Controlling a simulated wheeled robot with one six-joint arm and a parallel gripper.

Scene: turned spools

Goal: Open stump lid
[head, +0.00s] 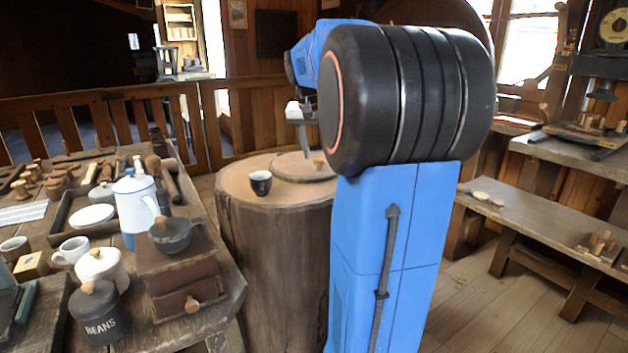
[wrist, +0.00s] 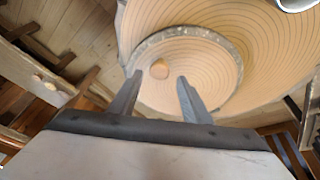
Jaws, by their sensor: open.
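The stump (head: 268,230) stands in the middle of the head view, partly hidden behind my blue arm. Its round lid (head: 290,172) lies flat on the top, with a small wooden knob (head: 318,163) on it. In the wrist view the lid (wrist: 210,62) shows a dark bark rim, and its knob (wrist: 159,69) sits near the lid's left side. My gripper (wrist: 157,84) is open and empty above the lid. The knob appears between the two fingertips in the picture, with no visible contact. My gripper is also partly seen in the head view (head: 299,112).
A dark cup (head: 261,183) stands on the stump top left of the lid. A cluttered workbench (head: 235,290) with a grinder, jars and a coffee pot is to the left. A low bench (head: 545,220) is at right. A wooden railing (head: 110,110) runs behind.

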